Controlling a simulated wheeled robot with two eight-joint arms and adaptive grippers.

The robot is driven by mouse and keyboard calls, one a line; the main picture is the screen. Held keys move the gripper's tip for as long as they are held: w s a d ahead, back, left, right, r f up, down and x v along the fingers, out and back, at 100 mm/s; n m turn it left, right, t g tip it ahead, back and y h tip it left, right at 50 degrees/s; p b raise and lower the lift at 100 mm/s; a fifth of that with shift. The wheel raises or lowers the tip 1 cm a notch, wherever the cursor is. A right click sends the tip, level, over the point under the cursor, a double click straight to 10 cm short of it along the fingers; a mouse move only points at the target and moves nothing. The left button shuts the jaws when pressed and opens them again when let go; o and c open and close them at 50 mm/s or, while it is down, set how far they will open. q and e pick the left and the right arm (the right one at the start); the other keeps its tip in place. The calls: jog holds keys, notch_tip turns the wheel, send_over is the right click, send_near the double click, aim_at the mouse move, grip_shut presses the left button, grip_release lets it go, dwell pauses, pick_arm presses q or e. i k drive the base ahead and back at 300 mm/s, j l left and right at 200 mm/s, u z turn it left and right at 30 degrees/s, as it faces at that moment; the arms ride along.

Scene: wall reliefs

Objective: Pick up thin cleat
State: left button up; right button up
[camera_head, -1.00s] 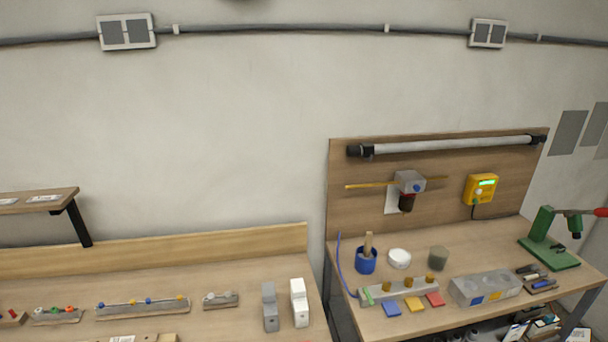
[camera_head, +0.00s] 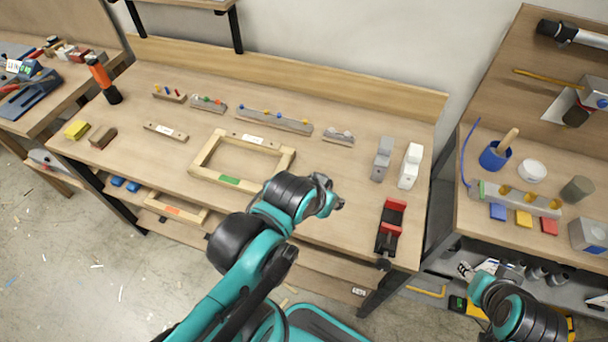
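Two slim wooden bars with white labels could be the thin cleat. One bar (camera_head: 165,132) lies loose on the left half of the bench. The other bar (camera_head: 248,139) lies at the back rail of a rectangular wooden frame; I cannot tell which is the thin one. My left arm rises over the front of the bench, and its dark far end is beside the frame's right side, apart from both bars. Its fingers cannot be made out. Only a part of my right arm shows at the lower right; its gripper is out of view.
The wooden frame (camera_head: 202,154) lies mid-bench. Rows of small holders with coloured pieces (camera_head: 275,121) stand behind it. A red-and-black vise (camera_head: 390,228) sits at the front right, below grey (camera_head: 382,160) and white blocks (camera_head: 410,166). An orange-and-black bottle (camera_head: 103,80) stands at the left.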

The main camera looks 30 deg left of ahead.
aim_at(237, 136)
jog(key=k+u, duration=0.1)
jog(key=u, duration=0.4)
jog(key=k+u, duration=0.1)
jog(key=u, duration=0.35)
jog(key=j+u, duration=0.1)
jog(key=u, duration=0.4)
jog(key=i+j+z, duration=0.15)
jog(key=z, duration=0.35)
jog(key=i+j+z, duration=0.1)
jog(key=j+z, duration=0.25)
jog(key=z, duration=0.15)
jog(key=j+z, duration=0.45)
jog(key=i+l, duration=0.05)
jog(key=l, duration=0.05)
